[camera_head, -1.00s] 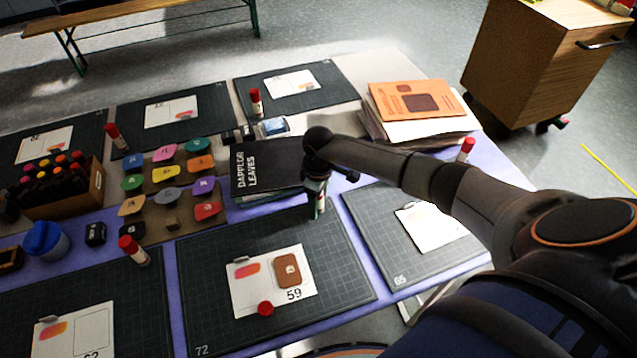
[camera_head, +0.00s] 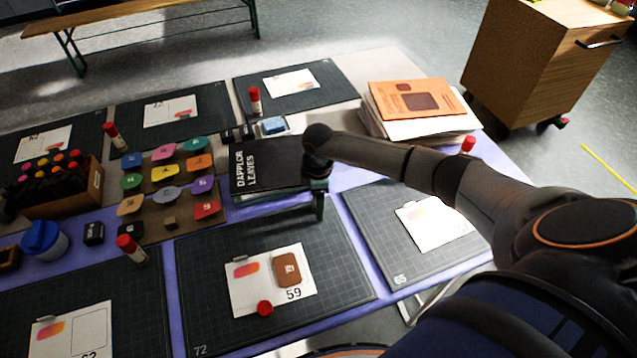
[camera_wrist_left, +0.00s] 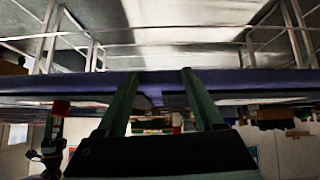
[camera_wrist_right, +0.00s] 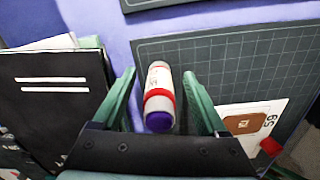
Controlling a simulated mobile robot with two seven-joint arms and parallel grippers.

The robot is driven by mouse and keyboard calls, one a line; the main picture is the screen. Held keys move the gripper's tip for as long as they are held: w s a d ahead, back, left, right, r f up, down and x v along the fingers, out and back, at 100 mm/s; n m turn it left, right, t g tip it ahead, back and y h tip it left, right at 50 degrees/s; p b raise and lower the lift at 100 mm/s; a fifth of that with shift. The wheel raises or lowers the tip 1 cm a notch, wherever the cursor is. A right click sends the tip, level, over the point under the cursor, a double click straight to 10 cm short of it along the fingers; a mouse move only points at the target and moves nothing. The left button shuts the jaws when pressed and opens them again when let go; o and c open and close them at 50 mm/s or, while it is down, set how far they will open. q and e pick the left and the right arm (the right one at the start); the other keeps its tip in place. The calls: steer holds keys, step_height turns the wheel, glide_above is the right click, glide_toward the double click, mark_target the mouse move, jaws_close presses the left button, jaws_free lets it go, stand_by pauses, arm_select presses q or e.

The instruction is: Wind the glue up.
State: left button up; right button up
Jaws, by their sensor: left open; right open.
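An uncapped glue stick (camera_wrist_right: 160,92) stands between the open fingers of my right gripper (camera_wrist_right: 157,78), with a gap visible on each side. It has a white body, a red band and a purple top facing the right wrist camera. In the head view my right gripper (camera_head: 318,205) is at the back edge of the 72 mat (camera_head: 215,325) and hides the glue stick. A red cap (camera_head: 264,308) lies on the card numbered 59 (camera_head: 245,295). My left gripper (camera_wrist_left: 160,78) is open and empty in the left wrist view, apart from the tabletop items.
A black book (camera_head: 265,165) lies close left of my right gripper. Other capped glue sticks (camera_head: 132,250) stand by the mats. A marker box (camera_head: 65,190), colored tiles (camera_head: 165,172) and a paper stack with an orange folder (camera_head: 412,100) occupy the table.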

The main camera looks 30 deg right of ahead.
steer(key=n, duration=0.4)
steer(key=shift+f+b, duration=0.1)
steer(key=shift+b, duration=0.3)
steer(key=n, duration=0.4)
steer(key=shift+b, duration=0.4)
arm_select(q)
steer(key=shift+d+f, duration=0.15)
steer(key=shift+f, duration=0.25)
arm_select(e)
steer(key=shift+n, duration=0.3)
